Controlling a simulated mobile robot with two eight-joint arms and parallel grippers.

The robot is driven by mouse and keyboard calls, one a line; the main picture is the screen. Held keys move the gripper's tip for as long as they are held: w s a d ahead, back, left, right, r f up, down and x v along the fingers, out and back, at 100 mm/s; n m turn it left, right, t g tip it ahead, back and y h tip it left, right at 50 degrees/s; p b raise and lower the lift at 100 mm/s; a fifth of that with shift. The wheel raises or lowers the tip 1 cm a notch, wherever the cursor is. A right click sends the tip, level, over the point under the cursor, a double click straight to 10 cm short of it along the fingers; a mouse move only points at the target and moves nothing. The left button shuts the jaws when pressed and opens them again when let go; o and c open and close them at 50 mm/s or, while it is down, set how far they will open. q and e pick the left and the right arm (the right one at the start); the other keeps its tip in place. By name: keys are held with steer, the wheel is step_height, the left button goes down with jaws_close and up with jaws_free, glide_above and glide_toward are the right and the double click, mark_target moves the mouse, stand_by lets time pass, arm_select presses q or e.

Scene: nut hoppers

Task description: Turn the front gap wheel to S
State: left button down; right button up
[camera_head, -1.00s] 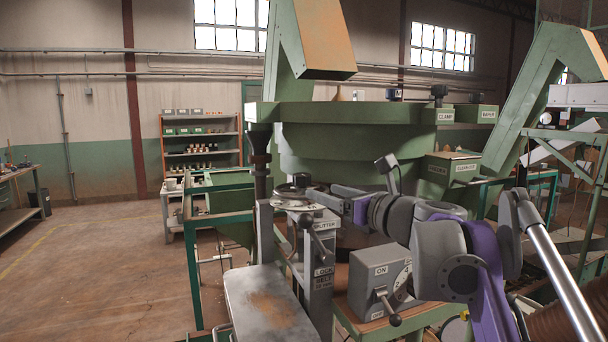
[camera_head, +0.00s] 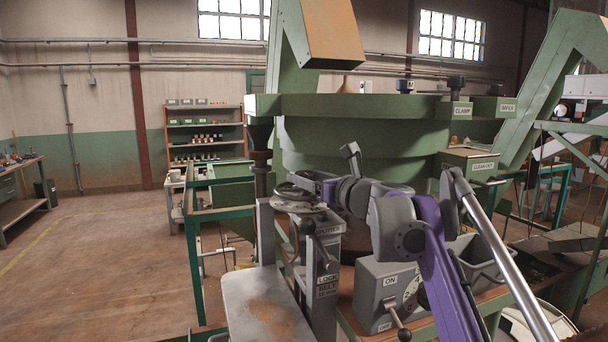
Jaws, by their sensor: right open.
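A grey handwheel (camera_head: 297,201) sits flat on top of a grey post (camera_head: 322,270) at the middle of the head view. A label reading SPLITTER is on the post below the wheel, partly covered. The wheel's S mark cannot be made out. My right arm comes in from the lower right, and its gripper (camera_head: 306,181) is at the far right rim of the wheel, open. Whether its fingers touch the rim cannot be told. My left gripper is not in view.
A grey control box (camera_head: 388,292) with an ON label and lever stands right of the post. A grey plate (camera_head: 262,308) lies in front. A large green bowl (camera_head: 350,130) rises behind. The floor at the left is open.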

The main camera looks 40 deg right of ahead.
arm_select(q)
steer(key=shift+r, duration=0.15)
arm_select(e)
steer(key=shift+w, duration=0.8)
jaws_close()
steer(key=shift+a+r+m+h+p, duration=0.1)
steer(key=shift+r+m+h+p, duration=0.1)
steer(key=shift+m+h+p, duration=0.15)
steer(key=m+h+p, duration=0.2)
steer(key=h, duration=0.1)
steer(key=shift+r+g, duration=0.15)
steer(key=shift+g, duration=0.15)
steer(key=shift+f+h, duration=0.2)
steer(key=shift+h, duration=0.25)
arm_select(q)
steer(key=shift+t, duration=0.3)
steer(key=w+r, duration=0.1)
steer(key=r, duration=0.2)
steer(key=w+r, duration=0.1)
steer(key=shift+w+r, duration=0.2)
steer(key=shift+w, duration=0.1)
arm_select(e)
steer(key=shift+f+m, duration=0.15)
steer(key=shift+m, duration=0.1)
